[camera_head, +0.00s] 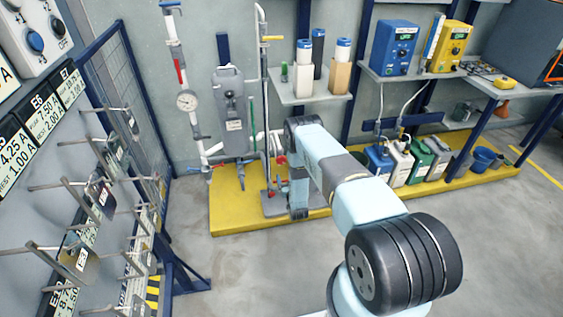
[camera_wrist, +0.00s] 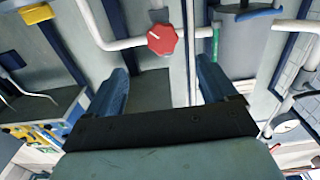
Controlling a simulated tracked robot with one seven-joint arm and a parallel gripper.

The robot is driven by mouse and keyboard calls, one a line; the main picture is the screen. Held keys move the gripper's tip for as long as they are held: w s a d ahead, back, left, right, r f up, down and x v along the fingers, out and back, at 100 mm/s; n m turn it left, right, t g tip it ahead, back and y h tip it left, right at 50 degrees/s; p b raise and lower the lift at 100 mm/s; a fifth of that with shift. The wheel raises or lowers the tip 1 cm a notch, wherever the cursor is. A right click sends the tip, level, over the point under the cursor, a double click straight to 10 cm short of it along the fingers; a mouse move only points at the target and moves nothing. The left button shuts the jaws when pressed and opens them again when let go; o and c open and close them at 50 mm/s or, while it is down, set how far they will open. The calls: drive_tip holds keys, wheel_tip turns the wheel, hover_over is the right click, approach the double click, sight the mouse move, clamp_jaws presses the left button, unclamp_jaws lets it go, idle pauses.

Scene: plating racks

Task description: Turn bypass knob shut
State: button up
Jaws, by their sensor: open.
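A red many-sided knob (camera_wrist: 162,39) with a pale pointer line sits on a light pipe in the wrist view. It is the likely bypass knob, though no label on it can be read. My gripper (camera_wrist: 162,66) is open, with one blue finger on each side in the picture and nothing between them. The knob shows beyond the fingertips, roughly centred between them, and appears apart from them. In the head view my arm reaches to the pipework at the back, and its end hangs in front of the pipes, hiding part of them.
A yellow handle (camera_wrist: 37,13), a blue handle (camera_wrist: 258,12) and a green tube (camera_wrist: 216,42) are near in the wrist view. A yellow platform (camera_head: 232,208) lies below; grey floor is clear in front.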

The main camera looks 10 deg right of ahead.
sight(281, 161)
drive_tip(key=w, duration=1.2)
drive_tip(key=shift+w+a, duration=0.2)
drive_tip(key=shift+w, duration=0.2)
drive_tip(key=shift+c, duration=0.3)
drive_tip(key=c, duration=1)
drive_tip(key=shift+o, duration=0.2)
drive_tip(key=shift+n, duration=2.4)
drive_tip(key=o, duration=1)
drive_tip(key=shift+s, duration=0.15)
drive_tip(key=s, duration=1.3)
drive_tip(key=shift+s, duration=0.3)
